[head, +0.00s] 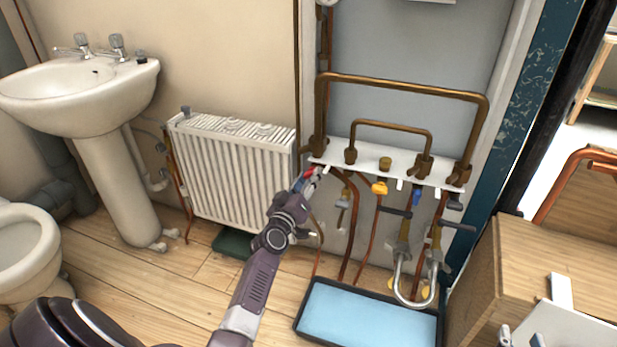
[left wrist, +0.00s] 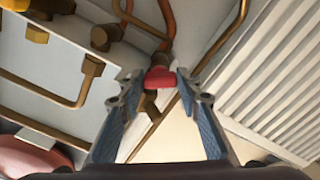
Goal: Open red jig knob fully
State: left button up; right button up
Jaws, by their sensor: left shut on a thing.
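The red jig knob (head: 309,172) is at the left end of the white valve plate (head: 343,156). It is small and partly covered by my left gripper (head: 304,181). In the left wrist view the red knob (left wrist: 160,78) sits between the fingertips of my left gripper (left wrist: 160,88), which is shut on it. The knob is on a brass fitting with copper pipe around it. How far the knob is turned cannot be told. My right gripper is not in view.
A yellow knob (head: 379,188) and a blue knob (head: 416,197) are further right on the plate. Copper pipes (head: 400,83) arch above it. A white radiator (head: 235,170) stands close on the left. A blue tray (head: 367,317) lies on the floor below, and a wooden bench (head: 540,250) stands at right.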

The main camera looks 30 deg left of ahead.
pick_arm(q)
jog(key=n, duration=0.4)
jog(key=shift+n, duration=0.3)
jog(key=n, duration=0.3)
jog(key=shift+n+p, duration=0.3)
jog(key=shift+p, duration=0.1)
jog(key=shift+n, duration=1.5)
pick_arm(e)
notch_tip(320, 180, down, 6)
jog(key=s+d+g, duration=0.1)
jog(key=s+g, duration=0.1)
jog(key=s, duration=0.1)
jog(key=shift+d+r+g+h, duration=0.2)
jog(key=shift+r+g+h, duration=0.05)
jog(key=shift+g+h, duration=0.15)
jog(key=shift+d, duration=0.1)
pick_arm(q)
jog(key=o, duration=1.2)
jog(key=shift+c, duration=0.2)
pick_arm(e)
jog(key=shift+r, duration=0.1)
pick_arm(q)
jog(key=v, duration=1.2)
